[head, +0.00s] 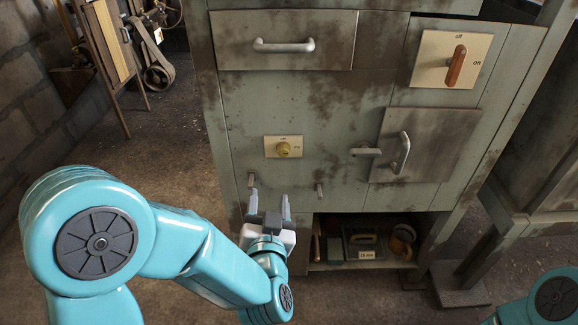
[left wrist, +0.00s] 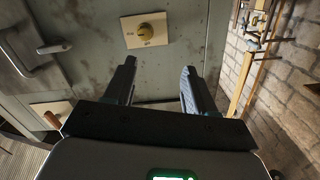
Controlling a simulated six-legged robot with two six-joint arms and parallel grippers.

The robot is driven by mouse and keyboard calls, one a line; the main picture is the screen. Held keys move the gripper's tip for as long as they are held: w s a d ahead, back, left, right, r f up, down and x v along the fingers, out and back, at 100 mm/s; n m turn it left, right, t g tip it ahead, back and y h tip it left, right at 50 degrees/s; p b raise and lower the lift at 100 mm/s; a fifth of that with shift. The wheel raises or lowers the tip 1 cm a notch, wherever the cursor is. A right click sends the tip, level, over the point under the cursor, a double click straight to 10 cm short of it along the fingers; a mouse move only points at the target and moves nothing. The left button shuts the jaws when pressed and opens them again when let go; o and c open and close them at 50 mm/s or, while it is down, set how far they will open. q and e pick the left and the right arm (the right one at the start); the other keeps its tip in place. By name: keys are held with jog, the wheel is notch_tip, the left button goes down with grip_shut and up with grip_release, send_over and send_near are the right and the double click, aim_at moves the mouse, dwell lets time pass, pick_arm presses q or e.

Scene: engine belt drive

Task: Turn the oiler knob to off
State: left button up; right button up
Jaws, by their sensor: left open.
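The oiler knob (head: 283,149) is a small yellow-brass knob on a cream plate (head: 270,146) marked "off" at the top and "on" at the right. It sits on the front of the grey-green cabinet. It also shows at the top of the left wrist view (left wrist: 147,31), where the picture is turned over. My left gripper (head: 268,203) is open and empty, below the knob and apart from it. Its two fingers (left wrist: 158,85) point toward the cabinet front in the left wrist view. My right gripper is out of view; only a bit of my right arm shows at lower right.
A larger switch with a wooden handle (head: 456,66) is at upper right. A drawer handle (head: 283,45), a door handle (head: 401,152), a latch (head: 366,152) and small pegs (head: 319,190) stick out from the cabinet. An open shelf (head: 345,265) below holds several items.

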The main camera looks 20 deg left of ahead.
pick_arm(q)
jog(key=d, duration=0.1)
jog(key=h+b, duration=0.1)
jog(key=b, duration=0.2)
send_near(283, 153)
jog(key=shift+t, duration=0.4)
jog(key=x, duration=0.8)
jog(key=shift+f, duration=0.4)
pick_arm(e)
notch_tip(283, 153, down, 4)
pick_arm(q)
grip_shut()
